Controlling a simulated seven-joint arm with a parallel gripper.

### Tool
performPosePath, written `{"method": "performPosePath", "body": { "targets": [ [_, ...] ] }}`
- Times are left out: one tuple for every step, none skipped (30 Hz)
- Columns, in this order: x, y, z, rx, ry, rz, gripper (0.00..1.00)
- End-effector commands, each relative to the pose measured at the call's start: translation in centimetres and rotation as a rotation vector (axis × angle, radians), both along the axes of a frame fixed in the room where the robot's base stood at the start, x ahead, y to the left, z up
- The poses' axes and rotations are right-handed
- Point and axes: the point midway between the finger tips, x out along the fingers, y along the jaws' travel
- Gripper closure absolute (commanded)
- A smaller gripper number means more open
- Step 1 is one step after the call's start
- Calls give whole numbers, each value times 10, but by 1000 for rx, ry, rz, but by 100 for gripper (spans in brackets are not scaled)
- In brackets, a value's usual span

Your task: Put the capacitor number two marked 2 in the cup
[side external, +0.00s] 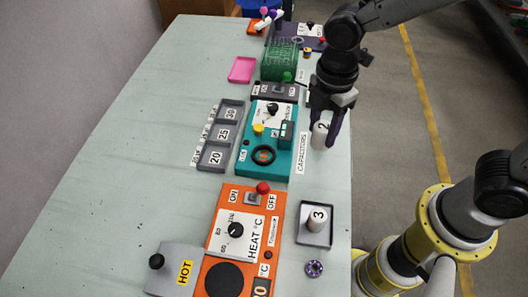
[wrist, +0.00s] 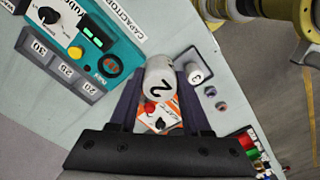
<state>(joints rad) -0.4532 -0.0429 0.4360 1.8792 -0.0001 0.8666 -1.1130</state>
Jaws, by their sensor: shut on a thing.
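Capacitor number two (side external: 320,137) is a light grey cylinder marked 2. My gripper (side external: 325,122) is shut on it near the right edge of the table, beside the CAPACITORS label. In the wrist view the capacitor (wrist: 158,78) sits between the two dark fingers, with its 2 facing the camera. The gap between it and the table is hard to judge. I cannot tell which thing is the cup. The teal device (side external: 281,165) left of my gripper has a dark round ring (side external: 263,155) on its top.
Capacitor 3 (side external: 317,218) stands in a grey tray (side external: 326,239) at the table's right edge. An orange heater box (side external: 215,240) is at the front. A three-slot grey rack (side external: 219,137) lies left of the teal device. A green basket (side external: 280,62) stands behind. The table's left side is clear.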

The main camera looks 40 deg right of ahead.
Motion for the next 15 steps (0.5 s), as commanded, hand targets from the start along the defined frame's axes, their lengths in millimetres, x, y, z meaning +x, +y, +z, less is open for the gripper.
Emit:
{"method": "performPosePath", "body": {
  "targets": [
    [4,4,-5,-3,6,5,100],
    [9,6,-6,-2,5,6,100],
    [15,9,-10,-3,6,6,100],
    [21,12,-13,-2,5,5,100],
    [26,15,-16,-3,5,5,100],
    [34,18,-20,-2,5,5,100],
    [40,21,-23,-2,5,5,100],
    [46,24,-25,-2,4,5,100],
    [53,28,-29,-2,3,5,100],
    [59,30,-32,-2,4,5,100],
    [65,33,-34,-1,3,5,100],
    [72,37,-38,-1,3,5,100],
    [77,39,-41,-2,4,5,100],
    [81,41,-47,-3,6,5,100],
    [86,44,-55,-3,7,5,100]
  ]
}}
